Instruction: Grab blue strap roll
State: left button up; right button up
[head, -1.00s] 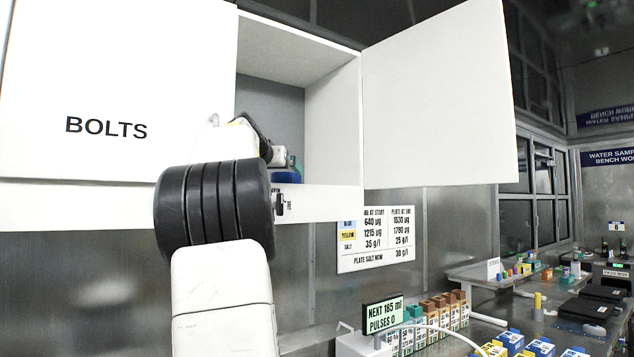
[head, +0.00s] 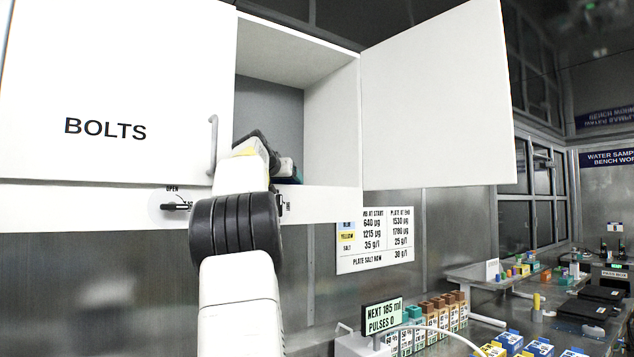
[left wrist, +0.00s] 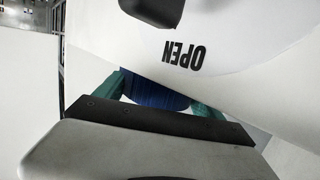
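The blue strap roll (left wrist: 155,92) shows in the left wrist view, between the two teal fingers of my left gripper (left wrist: 160,96). The fingers are spread apart, one on each side of it. Much of the roll is hidden by the gripper body and the white cabinet front. In the head view my left gripper (head: 287,168) is inside the open cabinet (head: 330,115), low down behind its front ledge, with a bit of dark blue beside it. My wrist hides most of this spot. My right gripper is not in view.
The open cabinet door (head: 435,95) stands out to the right. The closed door marked BOLTS (head: 110,90) is on the left, with a vertical handle (head: 213,145). A latch marked OPEN (head: 176,206) sits on the ledge. Boxes and a display (head: 382,316) stand below on the bench.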

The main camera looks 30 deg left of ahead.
pick_arm(q)
jog(key=c, duration=1)
jog(key=shift+r, duration=0.2)
